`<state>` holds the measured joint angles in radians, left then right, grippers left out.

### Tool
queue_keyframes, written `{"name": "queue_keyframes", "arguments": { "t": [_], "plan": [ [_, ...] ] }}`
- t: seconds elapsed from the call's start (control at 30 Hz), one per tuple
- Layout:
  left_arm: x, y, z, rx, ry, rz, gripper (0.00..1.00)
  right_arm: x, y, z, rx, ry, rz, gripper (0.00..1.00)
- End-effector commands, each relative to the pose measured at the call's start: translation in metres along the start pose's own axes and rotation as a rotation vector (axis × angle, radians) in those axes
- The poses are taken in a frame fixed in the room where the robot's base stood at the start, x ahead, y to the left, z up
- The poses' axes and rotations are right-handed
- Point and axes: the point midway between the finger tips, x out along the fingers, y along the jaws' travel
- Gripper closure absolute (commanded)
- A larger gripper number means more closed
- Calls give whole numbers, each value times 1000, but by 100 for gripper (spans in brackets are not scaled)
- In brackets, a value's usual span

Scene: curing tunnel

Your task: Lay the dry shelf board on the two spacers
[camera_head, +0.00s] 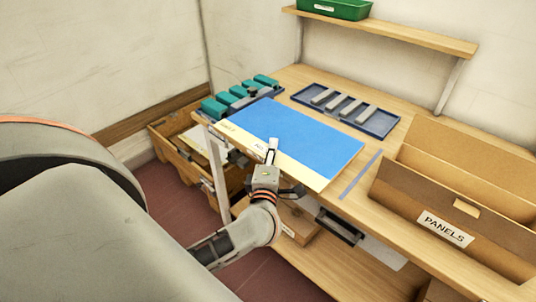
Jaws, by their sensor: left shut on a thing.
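The shelf board (300,133) is a flat panel with a blue top and a cream strip along its front edge. It lies over the left part of the bench top, its front edge near the bench's front. My left gripper (272,150) is shut on the board at the middle of this front edge. I cannot tell whether the board rests on anything; whatever is under it is hidden. Several grey bars (350,108), possibly spacers, lie in a dark blue tray (385,126) behind the board. My right gripper is not in view.
A tray of teal blocks (239,92) sits left of the board. A brown box labelled PANELS (445,229) stands at the right. A grey strip (360,175) marks the bench beside the board. A wooden crate (166,143) is at lower left, a shelf (400,29) above.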

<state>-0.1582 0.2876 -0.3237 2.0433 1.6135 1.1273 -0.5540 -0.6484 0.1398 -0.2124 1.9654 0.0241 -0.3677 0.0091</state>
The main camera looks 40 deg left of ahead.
Motion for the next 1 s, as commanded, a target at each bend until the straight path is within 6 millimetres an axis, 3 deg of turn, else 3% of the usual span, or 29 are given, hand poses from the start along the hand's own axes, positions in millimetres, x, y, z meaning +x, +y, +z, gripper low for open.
{"name": "queue_keyframes", "arguments": {
  "t": [0.8, 1.0],
  "plan": [
    [50, 1, 35, -2, 0, 7, 100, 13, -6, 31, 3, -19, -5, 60],
    [50, -14, 34, 0, 0, 5, 100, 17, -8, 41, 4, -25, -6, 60]
  ]
}}
